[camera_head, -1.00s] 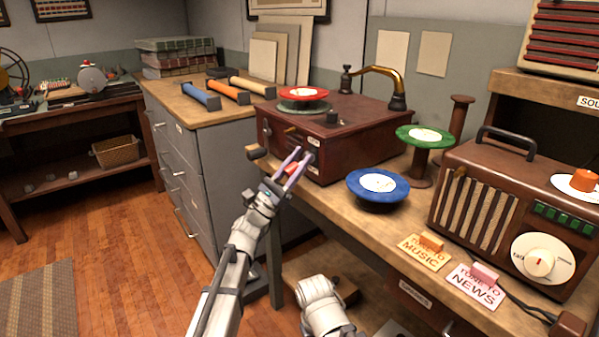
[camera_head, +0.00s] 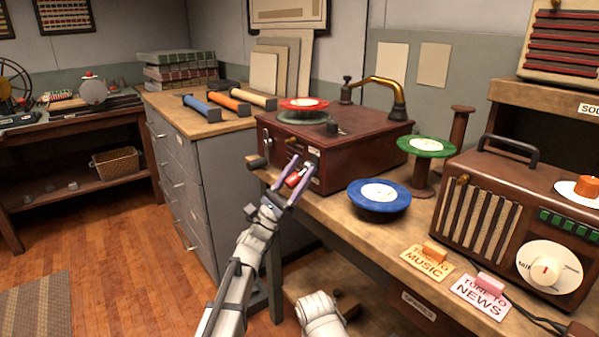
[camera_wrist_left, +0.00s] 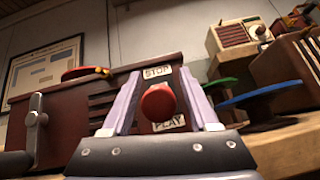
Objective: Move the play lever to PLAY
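The brown record player (camera_head: 345,150) stands at the left end of the workbench. Its play lever has a red knob (camera_head: 297,183), which also shows in the left wrist view (camera_wrist_left: 158,102). There the knob lies between the STOP label (camera_wrist_left: 157,72) and the PLAY label (camera_wrist_left: 169,123) on the front panel, partly over the space between them. My left gripper (camera_head: 301,166) is open at the player's front. In the left wrist view its fingers (camera_wrist_left: 158,98) stand either side of the knob, with a gap on each side. My right gripper is out of view.
A red disc (camera_head: 304,104) sits on the player. A blue disc (camera_head: 379,195) and a green disc (camera_head: 426,144) stand to its right, then a brown radio (camera_head: 510,210). A grey drawer cabinet (camera_head: 190,170) stands to the left. Open floor lies at left.

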